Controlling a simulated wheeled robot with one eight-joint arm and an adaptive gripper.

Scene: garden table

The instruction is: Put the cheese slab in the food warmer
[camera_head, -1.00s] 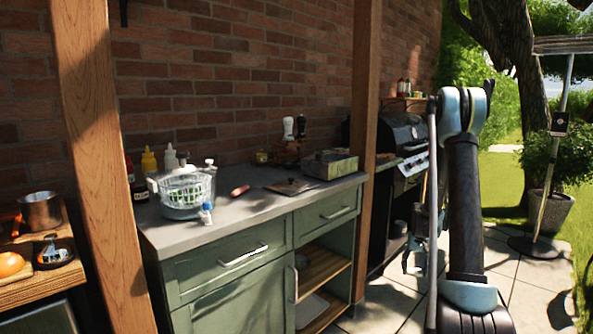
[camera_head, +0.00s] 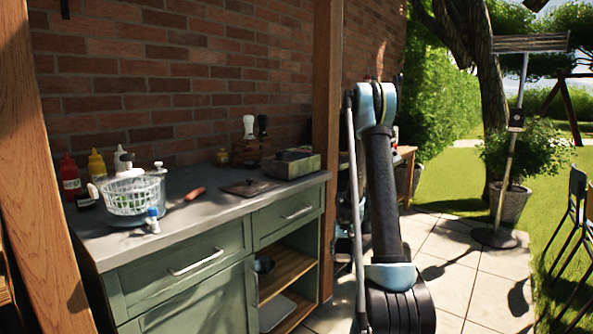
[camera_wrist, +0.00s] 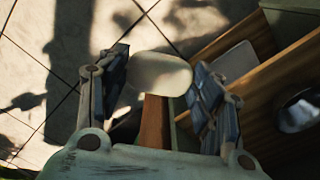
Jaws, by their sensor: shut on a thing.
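My gripper (camera_wrist: 160,82) shows in the wrist view, its two dark jointed fingers closed on a pale, rounded slab, which looks like the cheese slab (camera_wrist: 160,72). The slab is held in the air above paving and the cabinet's open shelves. In the head view my arm stands upright right of the counter and hides most of the gripper; the slab cannot be made out there. A grey metal box (camera_head: 291,166), probably the food warmer, stands on the counter's far right end. A flat dark lid-like piece (camera_head: 250,187) lies beside it. The box's inside is not clearly visible.
The green cabinet's grey counter (camera_head: 190,210) holds a dish rack (camera_head: 133,200), sauce bottles (camera_head: 97,165), a red-handled tool (camera_head: 195,194) and pepper mills (camera_head: 249,130). A wooden post (camera_head: 327,130) stands at its right end. Open paving (camera_head: 450,255) lies right of my arm.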

